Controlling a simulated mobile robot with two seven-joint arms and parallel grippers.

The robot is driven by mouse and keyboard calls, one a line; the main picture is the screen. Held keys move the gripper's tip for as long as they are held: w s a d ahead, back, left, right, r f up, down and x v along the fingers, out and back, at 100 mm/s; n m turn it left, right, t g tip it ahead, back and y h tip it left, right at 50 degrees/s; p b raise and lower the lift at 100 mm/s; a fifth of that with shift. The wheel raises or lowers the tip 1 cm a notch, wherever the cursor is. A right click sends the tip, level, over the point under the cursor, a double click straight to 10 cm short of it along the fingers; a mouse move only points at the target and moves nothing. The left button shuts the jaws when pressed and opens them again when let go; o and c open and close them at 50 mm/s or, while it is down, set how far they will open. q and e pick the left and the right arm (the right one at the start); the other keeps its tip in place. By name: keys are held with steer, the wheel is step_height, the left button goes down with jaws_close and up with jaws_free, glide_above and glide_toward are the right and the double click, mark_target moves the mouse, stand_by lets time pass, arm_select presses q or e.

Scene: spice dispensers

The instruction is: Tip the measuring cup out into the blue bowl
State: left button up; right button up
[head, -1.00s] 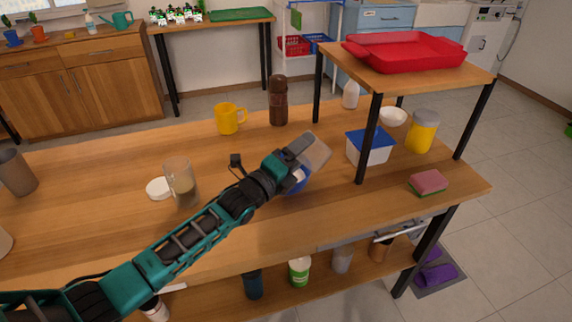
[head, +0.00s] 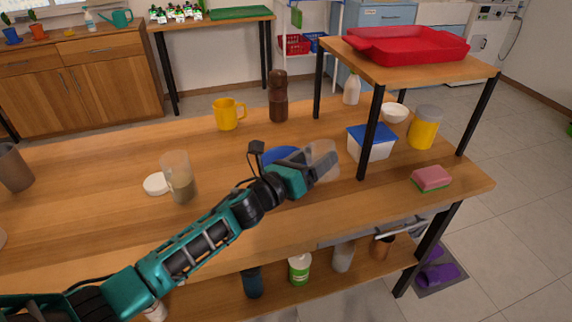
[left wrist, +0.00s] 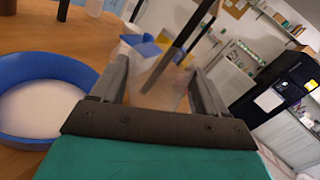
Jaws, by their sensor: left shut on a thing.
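My left gripper (head: 318,170) is shut on the clear measuring cup (head: 323,153), just right of the blue bowl (head: 278,156) and above the wooden table. In the left wrist view the see-through cup (left wrist: 160,88) is between the two fingers. There the blue bowl (left wrist: 62,68) lies to the left, apart from the cup, with white contents inside. In the head view my arm hides the bowl's front part. I cannot make out any contents in the cup. My right gripper is not in view.
A clear canister (head: 178,180) with brownish contents stands left, beside a white lid (head: 155,184). A yellow mug (head: 226,115) and brown bottle (head: 278,97) stand behind. A blue-lidded tub (head: 371,146) and black shelf post (head: 370,135) are close on the right.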

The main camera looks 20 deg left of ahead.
mark_target(325, 179)
arm_select(q)
steer(key=shift+s+d+f+m, duration=0.15)
steer(key=shift+d+f+m, duration=0.05)
steer(key=shift+d+m, duration=0.3)
steer(key=shift+s+d+f+m, duration=0.15)
steer(key=shift+d+m, duration=0.2)
steer(key=shift+m, duration=0.25)
steer(key=shift+s+d+f+m+g+b, duration=0.15)
steer(key=shift+d+f+m+b, duration=0.25)
steer(key=shift+f+m, duration=0.15)
steer(key=shift+s+d+f+m+g+b, duration=0.15)
steer(key=shift+d+f+m+b, duration=0.15)
steer(key=shift+f+m+b, duration=0.2)
steer(key=shift+r+p, duration=0.45)
steer(key=shift+p, duration=0.05)
step_height(325, 179, up, 4)
steer(key=p, duration=0.4)
steer(key=shift+r, duration=0.15)
steer(key=shift+s, duration=0.1)
steer(key=s+a+r+n+t+y, duration=0.1)
steer(key=s+a+r+n+y, duration=0.1)
steer(key=s+a+y, duration=0.2)
steer(key=s+a+r+n+t+y, duration=0.1)
steer(key=s+a+r+n+y, duration=0.1)
steer(key=s+a+y, duration=0.3)
steer(key=s+a+n, duration=0.1)
steer(key=s+a, duration=0.2)
steer(key=s, duration=0.3)
steer(key=shift+r+n, duration=0.35)
steer(key=shift+r, duration=0.05)
